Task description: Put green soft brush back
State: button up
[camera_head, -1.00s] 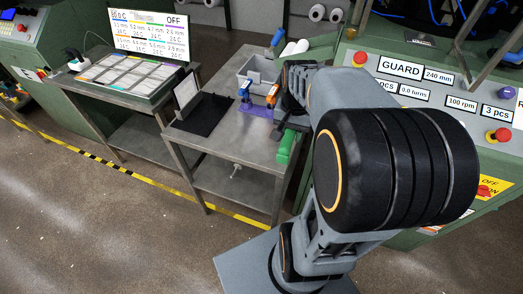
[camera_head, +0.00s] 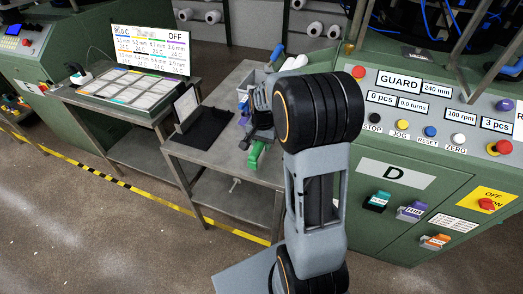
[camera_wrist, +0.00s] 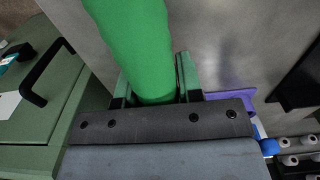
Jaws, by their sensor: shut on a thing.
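The green soft brush (camera_wrist: 135,40) shows in the wrist view as a thick green cylinder that runs up out of the picture. My gripper (camera_wrist: 154,88) is shut around it, with a finger on each side. In the head view the brush's green end (camera_head: 257,153) sticks out below my gripper (camera_head: 260,128), over the front right part of the steel table (camera_head: 215,155). The brush's other end is hidden behind my arm.
A black mat (camera_head: 208,130) with an upright white card (camera_head: 187,104) is at the left. The green machine cabinet (camera_head: 390,185) stands close on the right.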

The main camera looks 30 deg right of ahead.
aim_at(262, 156)
jog(key=shift+w+f, duration=0.15)
jog(key=shift+f, duration=0.05)
jog(key=shift+w+f, duration=0.1)
jog(key=shift+f, duration=1.5)
jog(key=shift+f, duration=0.2)
jog(key=o, duration=1.1)
jog(key=shift+c, duration=0.2)
